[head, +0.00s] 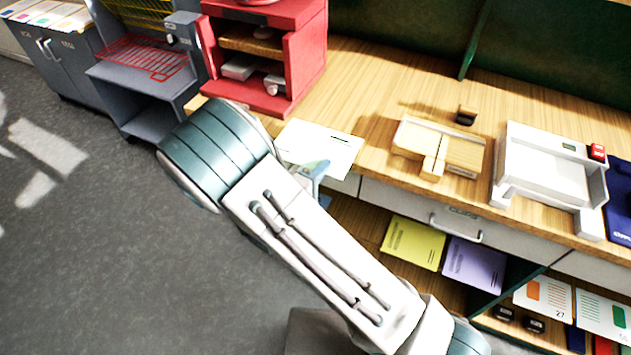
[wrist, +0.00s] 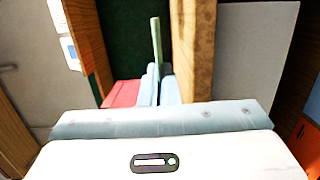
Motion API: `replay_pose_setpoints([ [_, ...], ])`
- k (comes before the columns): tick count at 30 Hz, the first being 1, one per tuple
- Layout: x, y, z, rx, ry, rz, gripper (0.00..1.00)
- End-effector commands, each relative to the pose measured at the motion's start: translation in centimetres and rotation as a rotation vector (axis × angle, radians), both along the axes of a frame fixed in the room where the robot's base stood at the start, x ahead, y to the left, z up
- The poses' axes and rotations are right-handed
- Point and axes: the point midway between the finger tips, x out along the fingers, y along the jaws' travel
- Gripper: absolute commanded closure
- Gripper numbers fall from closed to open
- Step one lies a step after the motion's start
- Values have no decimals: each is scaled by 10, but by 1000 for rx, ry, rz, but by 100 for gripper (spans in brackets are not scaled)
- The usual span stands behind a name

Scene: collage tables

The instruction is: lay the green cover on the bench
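My gripper (wrist: 158,85) shows as two pale blue fingers close together in the wrist view. A thin pale green strip (wrist: 156,40) stands out from between them. It looks like the green cover seen edge-on, gripped between the fingers. In the head view my gripper (head: 309,185) is at the bench's front edge, largely hidden by my arm. The bench (head: 385,165) has a wooden top. A white sheet (head: 318,148) lies on it just behind my gripper.
A red stand (head: 307,50) is left on the bench. A wooden block device (head: 438,150) and a white tray device (head: 545,170) stand to the right. Yellow (head: 414,242) and purple (head: 473,263) covers lie on the shelf below. A red surface (wrist: 120,95) is beside the fingers.

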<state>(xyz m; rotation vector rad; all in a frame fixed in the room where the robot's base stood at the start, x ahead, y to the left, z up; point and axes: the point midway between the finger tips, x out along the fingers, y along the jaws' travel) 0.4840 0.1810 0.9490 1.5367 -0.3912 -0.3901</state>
Motion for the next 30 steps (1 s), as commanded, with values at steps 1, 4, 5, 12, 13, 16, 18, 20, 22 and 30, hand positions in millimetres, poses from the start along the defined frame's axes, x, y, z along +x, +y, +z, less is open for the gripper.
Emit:
replay_pose_setpoints([
  [1,7,-3,-4,1,0,-3,100],
  [4,19,-8,-6,0,-1,-3,100],
  [5,22,-9,-7,0,-1,-2,100],
  [12,51,-19,-12,0,-1,-3,100],
  [13,55,-21,-13,1,0,-2,100],
  [16,66,-25,-15,-2,-1,-3,100],
  [18,68,-25,-26,-3,1,-1,100],
  [20,70,-26,-31,-2,0,-1,100],
  [22,72,-27,-36,-2,1,0,100],
  [30,75,-28,-45,-1,4,0,100],
])
